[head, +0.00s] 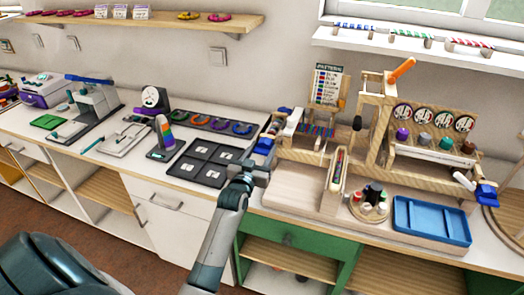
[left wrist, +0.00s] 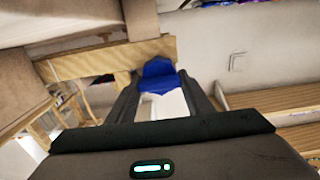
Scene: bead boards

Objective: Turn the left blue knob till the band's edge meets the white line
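The left blue knob (head: 264,144) is at the left end of the wooden loom-like frame (head: 300,158). In the left wrist view the blue knob (left wrist: 158,72) shows at the fingertips, with a pale part below it. My left gripper (head: 252,170) is close in front of and below the knob. Its fingers (left wrist: 160,88) are apart, one on each side of the knob; I cannot see clear contact. The band's edge and white line are too small to make out. A second blue knob (head: 485,192) is at the frame's right end. My right gripper is not in view.
A blue tray (head: 432,222) and a round holder with spools (head: 369,204) stand on the bench at the right. A dark board with square pads (head: 203,162) lies to the left of the gripper. A pattern card (head: 327,85) stands behind the frame.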

